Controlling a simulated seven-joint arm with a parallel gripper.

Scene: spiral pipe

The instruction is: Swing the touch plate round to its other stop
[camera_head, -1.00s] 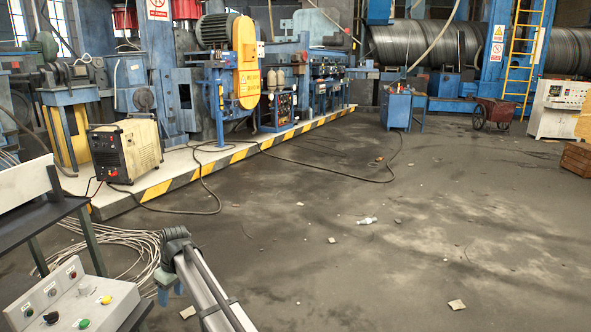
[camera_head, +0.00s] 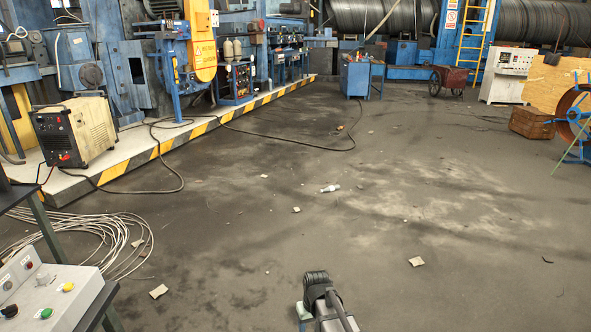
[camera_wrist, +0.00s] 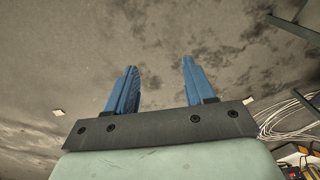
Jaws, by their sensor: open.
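My gripper (camera_wrist: 159,65) shows in the wrist view with its two blue fingers apart and nothing between them. Beyond the fingers is bare, stained floor. In the head view my arm's end is at the bottom middle, and the fingers cannot be made out there. I cannot pick out a touch plate in either current view. A grey control box (camera_head: 51,286) with red, yellow, green and black buttons sits at the lower left of the head view, well left of my arm.
A dark table (camera_head: 38,212) carries the control box. Coiled pale cable (camera_head: 95,240) lies on the floor beside it. A welding machine (camera_head: 74,131) stands on a striped platform (camera_head: 190,133). A blue-spoked reel (camera_head: 576,121) stands far right. The middle floor is mostly clear, with small debris.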

